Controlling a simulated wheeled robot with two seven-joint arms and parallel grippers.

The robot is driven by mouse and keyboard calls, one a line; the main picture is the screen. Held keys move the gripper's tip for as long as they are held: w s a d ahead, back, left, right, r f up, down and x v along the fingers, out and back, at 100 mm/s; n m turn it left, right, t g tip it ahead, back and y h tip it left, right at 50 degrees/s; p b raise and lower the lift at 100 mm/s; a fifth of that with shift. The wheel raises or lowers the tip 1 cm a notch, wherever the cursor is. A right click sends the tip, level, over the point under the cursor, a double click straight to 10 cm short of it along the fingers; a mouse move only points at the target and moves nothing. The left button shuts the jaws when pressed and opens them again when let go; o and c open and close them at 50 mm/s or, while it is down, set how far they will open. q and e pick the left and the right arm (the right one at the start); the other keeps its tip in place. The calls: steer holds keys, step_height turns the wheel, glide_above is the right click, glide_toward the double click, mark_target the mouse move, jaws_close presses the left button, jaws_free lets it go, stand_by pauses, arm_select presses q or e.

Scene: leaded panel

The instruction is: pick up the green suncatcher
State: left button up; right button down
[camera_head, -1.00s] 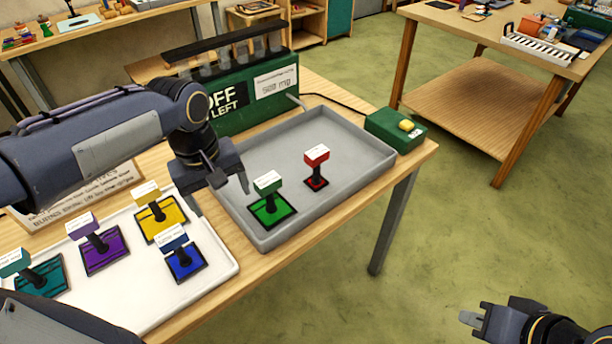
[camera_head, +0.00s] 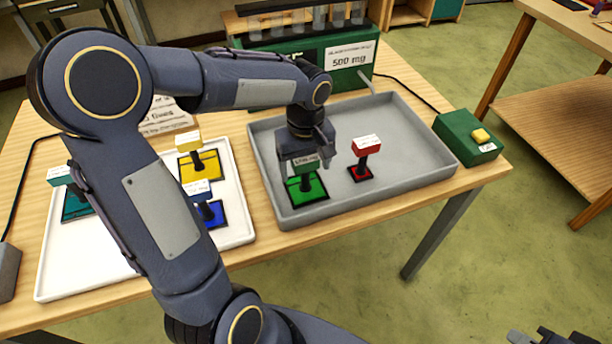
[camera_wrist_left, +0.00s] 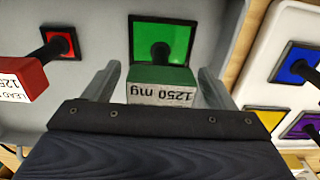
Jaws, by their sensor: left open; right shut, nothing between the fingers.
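The green suncatcher (camera_head: 311,192) stands in the grey tray (camera_head: 420,176): a dark-edged green square with a black stem and a green block on top. My left gripper (camera_head: 308,158) is over its top, partly hiding it. In the left wrist view the green block (camera_wrist_left: 162,78), labelled "1250 mg", lies between the two open fingers of my left gripper (camera_wrist_left: 160,88), with gaps on both sides. My right gripper (camera_head: 525,338) shows only partly at the bottom right edge, empty and away from the table.
A red suncatcher (camera_head: 366,146) stands close to the right in the same tray. A white tray (camera_head: 236,234) at left holds yellow (camera_head: 189,143), blue (camera_head: 210,213) and teal (camera_head: 74,205) pieces.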

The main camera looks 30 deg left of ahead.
arm_select(q)
steer(key=shift+f, duration=0.4)
steer(key=shift+c, duration=0.2)
steer(key=c, duration=1.2)
steer(key=shift+o, duration=0.2)
steer(key=shift+r, duration=0.1)
